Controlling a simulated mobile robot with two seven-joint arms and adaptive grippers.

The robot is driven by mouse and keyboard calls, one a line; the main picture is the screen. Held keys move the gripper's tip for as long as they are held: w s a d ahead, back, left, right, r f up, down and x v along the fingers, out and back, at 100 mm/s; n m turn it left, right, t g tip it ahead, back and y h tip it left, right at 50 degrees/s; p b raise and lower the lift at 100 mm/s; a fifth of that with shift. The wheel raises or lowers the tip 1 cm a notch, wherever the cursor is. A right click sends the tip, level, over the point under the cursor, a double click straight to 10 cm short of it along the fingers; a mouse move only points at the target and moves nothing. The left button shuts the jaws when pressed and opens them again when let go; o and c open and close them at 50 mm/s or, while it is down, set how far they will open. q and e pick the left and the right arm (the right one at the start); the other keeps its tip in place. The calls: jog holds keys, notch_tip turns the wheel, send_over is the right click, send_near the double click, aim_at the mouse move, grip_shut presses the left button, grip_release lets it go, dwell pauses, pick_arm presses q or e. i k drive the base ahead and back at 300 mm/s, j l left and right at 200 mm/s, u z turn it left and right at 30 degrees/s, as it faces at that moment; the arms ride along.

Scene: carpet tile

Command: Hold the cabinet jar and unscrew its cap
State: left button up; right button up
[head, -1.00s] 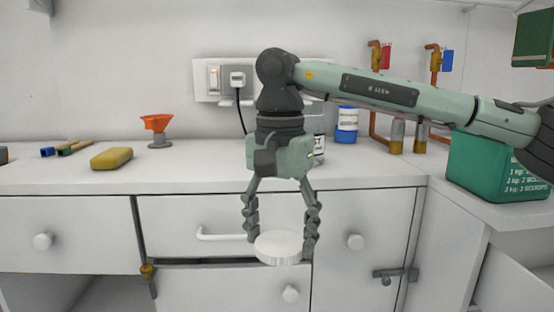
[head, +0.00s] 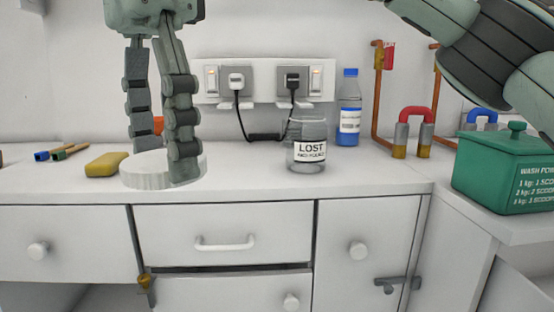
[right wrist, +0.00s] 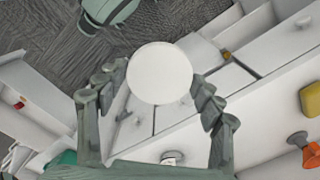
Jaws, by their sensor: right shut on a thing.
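The clear jar (head: 308,134) with a "LOST AND FOUND" label stands upright on the counter, in front of the right socket. No cap shows on its top. My right gripper (head: 162,166) is shut on the white round cap (head: 148,176), held well to the left of the jar and apart from it. In the right wrist view the cap (right wrist: 160,73) sits between the fingers of my right gripper (right wrist: 160,80). No gripper touches the jar. My left gripper is in neither view.
A yellow sponge (head: 106,164) lies left of the cap. A blue-capped bottle (head: 348,118) stands behind the jar, with copper pipes (head: 377,100) to its right. A green wash-powder box (head: 500,174) stands at the right. The counter in front of the jar is clear.

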aim_at(307, 134)
jog(key=i, duration=0.9)
